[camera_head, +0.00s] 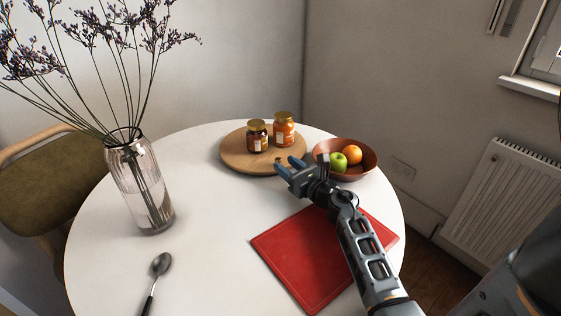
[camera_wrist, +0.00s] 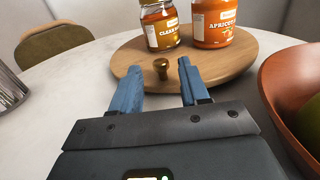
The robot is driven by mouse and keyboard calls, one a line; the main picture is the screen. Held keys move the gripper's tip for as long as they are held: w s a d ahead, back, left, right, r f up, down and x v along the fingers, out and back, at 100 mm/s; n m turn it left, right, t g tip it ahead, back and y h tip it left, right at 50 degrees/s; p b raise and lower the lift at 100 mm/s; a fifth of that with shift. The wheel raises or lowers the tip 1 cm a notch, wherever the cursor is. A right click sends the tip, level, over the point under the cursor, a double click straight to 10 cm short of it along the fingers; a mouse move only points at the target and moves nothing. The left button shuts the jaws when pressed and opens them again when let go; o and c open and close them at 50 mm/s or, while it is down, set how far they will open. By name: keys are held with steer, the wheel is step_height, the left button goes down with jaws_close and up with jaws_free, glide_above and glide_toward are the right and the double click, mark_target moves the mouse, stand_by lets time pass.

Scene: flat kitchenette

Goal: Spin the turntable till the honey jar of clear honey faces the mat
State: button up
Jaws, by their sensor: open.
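The round wooden turntable (camera_head: 235,158) stands at the back of the white table; it also shows in the wrist view (camera_wrist: 225,66). The honey jar of clear honey (camera_head: 257,137), amber with a gold lid, stands on it at left; its partly cut-off label shows in the wrist view (camera_wrist: 160,27). A brass knob (camera_wrist: 161,68) stands up near the turntable's near edge. My gripper (camera_head: 289,166) is open at this edge, its blue fingers either side of the knob in the wrist view (camera_wrist: 159,78). The red mat (camera_head: 290,262) lies nearer, partly under my arm.
An orange apricot jar (camera_head: 284,132) stands beside the honey on the turntable. A brown bowl (camera_head: 366,171) with a green apple and an orange is close to the right of my gripper. A glass vase (camera_head: 148,185) and a spoon (camera_head: 160,266) are at left. The table's middle-left is clear.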

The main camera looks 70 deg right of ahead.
steer(key=shift+v, duration=1.6)
steer(key=shift+c, duration=0.2)
